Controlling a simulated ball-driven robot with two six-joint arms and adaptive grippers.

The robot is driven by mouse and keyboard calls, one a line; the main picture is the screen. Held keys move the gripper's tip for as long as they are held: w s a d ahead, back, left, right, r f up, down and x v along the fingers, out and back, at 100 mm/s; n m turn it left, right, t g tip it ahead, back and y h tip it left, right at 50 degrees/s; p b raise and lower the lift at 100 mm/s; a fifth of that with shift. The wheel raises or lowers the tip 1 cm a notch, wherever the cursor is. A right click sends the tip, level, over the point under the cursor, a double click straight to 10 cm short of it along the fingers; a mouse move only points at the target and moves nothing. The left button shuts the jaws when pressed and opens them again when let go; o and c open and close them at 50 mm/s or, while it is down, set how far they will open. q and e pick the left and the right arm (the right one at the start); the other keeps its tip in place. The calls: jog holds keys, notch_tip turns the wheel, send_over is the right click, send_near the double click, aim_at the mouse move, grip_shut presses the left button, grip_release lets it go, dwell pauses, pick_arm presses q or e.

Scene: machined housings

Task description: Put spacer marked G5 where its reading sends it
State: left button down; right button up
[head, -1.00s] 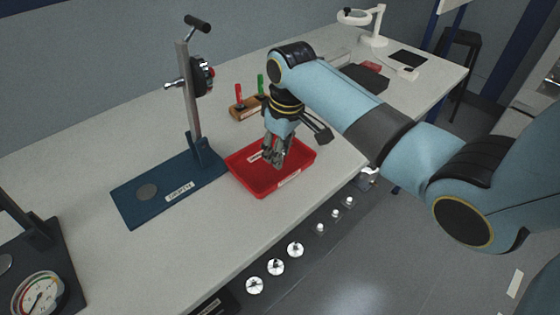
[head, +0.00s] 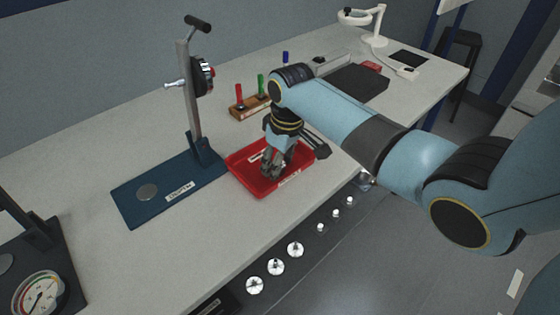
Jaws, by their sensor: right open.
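My right gripper (head: 273,170) reaches down from above into the red tray (head: 238,178), with its fingers open. The tray carries a white label on its front wall and another inside, partly covered by the gripper. I cannot make out a spacer marked G5; the fingers hide part of the tray floor. A blue gauge stand (head: 135,208) with a label and a round grey disc (head: 147,192) stands left of the tray. A dial gauge (head: 39,294) with a white face sits at the lower left. My left gripper is not in view.
A wooden block (head: 243,112) with coloured plugs stands behind the tray. Several round pale parts (head: 275,267) line a dark strip below the table's front edge. A dark box (head: 357,84) and a white lamp (head: 372,38) are farther back.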

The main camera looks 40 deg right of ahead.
notch_tip(320, 180, up, 12)
jog(key=s, duration=0.1)
jog(key=shift+s+d+p, duration=0.2)
jog(key=shift+p, duration=0.15)
jog(key=shift+s, duration=0.1)
dwell(0.3)
